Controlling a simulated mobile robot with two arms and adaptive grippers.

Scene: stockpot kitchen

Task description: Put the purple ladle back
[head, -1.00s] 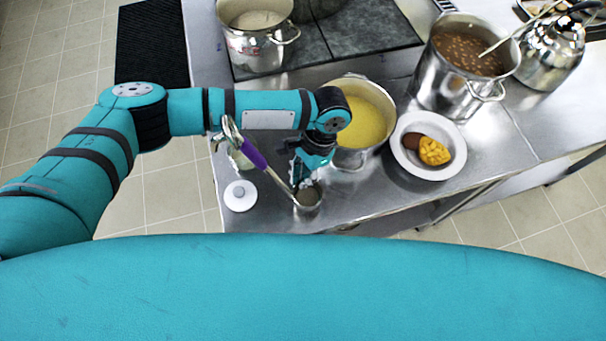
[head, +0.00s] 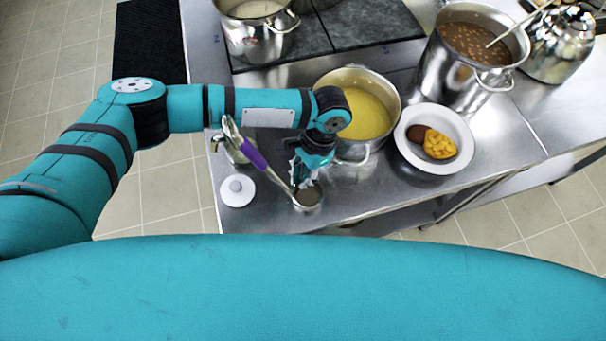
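The purple ladle (head: 255,157) has a purple grip and a metal shaft. It is tilted, its handle end up at the left and its round metal bowl (head: 307,196) low at the right, near the counter's front edge. My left gripper (head: 299,180) points down at the lower shaft, just above the bowl. It appears shut on the ladle, though the finger contact is small and partly hidden. I cannot tell whether the bowl touches the counter. My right gripper is not in view.
A pot of yellow soup (head: 366,107) stands behind my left gripper. A white plate with food (head: 463,160) is to its right. A stockpot of brown stew (head: 452,75) stands back right.

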